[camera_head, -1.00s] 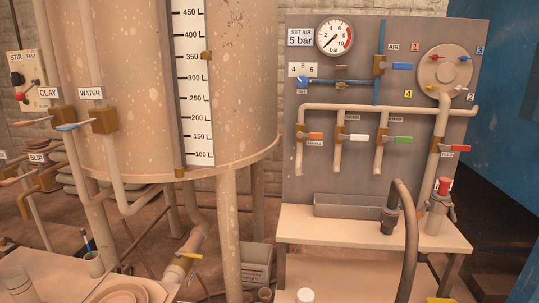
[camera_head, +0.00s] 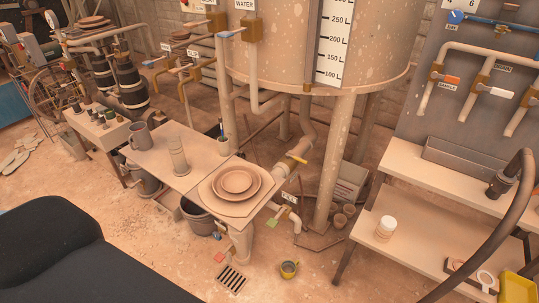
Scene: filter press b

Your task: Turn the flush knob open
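I cannot pick out the flush knob for certain, since no label reading flush is legible. Low by the tank's legs, a short pale pipe (camera_head: 294,219) carries a green handle (camera_head: 271,223), with a small unreadable label (camera_head: 289,198) above it. A yellow-handled valve (camera_head: 297,159) sits on the pipe under the tank (camera_head: 290,60). On the panel at right are a blue regulator knob (camera_head: 457,17), an orange lever (camera_head: 447,78) marked sample, and a white lever (camera_head: 495,91). Neither of my grippers is in view.
A floor drain (camera_head: 232,279) and small pot (camera_head: 289,268) lie in front.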

